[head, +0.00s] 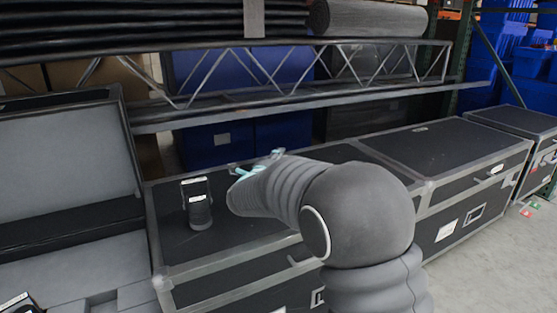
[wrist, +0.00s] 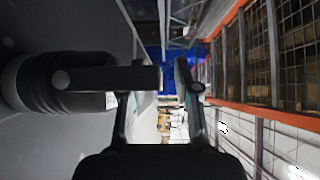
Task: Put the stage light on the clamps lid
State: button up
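The stage light (head: 200,214) is black, with a white label near its top. It stands upright on the black lid (head: 180,245) of the middle case. In the wrist view the stage light (wrist: 30,82) lies sideways at the left, with a dark bar reaching toward the fingers. My gripper (head: 258,168) is right of and behind the light in the head view, with light-blue parts showing and a gap from it. In the wrist view my gripper (wrist: 165,85) has its fingers apart; the left one is partly hidden. No clamps wording is readable on any lid.
An open grey case (head: 65,150) with foam stands at the left. Another closed black case (head: 445,146) adjoins at the right, its lid clear. A metal truss (head: 300,78) runs behind, before blue bins (head: 210,145). Grey floor is free at the lower right.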

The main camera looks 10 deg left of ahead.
jog(key=shift+s+r, duration=0.1)
jog(key=shift+r, duration=0.15)
jog(key=b+v, duration=0.1)
jog(key=v, duration=1)
jog(key=shift+s, duration=0.4)
jog(key=s+d+r+n+g+y, duration=0.2)
jog(key=s+d+r+n+y, duration=0.35)
jog(key=d+n+y, duration=0.4)
jog(key=s+d+f+n+g+h, duration=0.1)
jog(key=s+d+f+n+g, duration=0.2)
jog(key=s+d, duration=0.3)
jog(key=s+d+f+n+g+h, duration=0.2)
jog(key=s+d+f+n+g, duration=0.1)
jog(key=s, duration=0.9)
jog(key=s+d+f+n+g+h, duration=0.2)
jog(key=s+d+f+n, duration=0.3)
jog(key=s+d, duration=0.4)
jog(key=shift+s+d+f+g, duration=0.2)
jog(key=shift+d+f+g, duration=0.4)
jog(key=shift+f+g, duration=0.25)
jog(key=shift+a+r+h, duration=0.1)
jog(key=shift+h, duration=0.15)
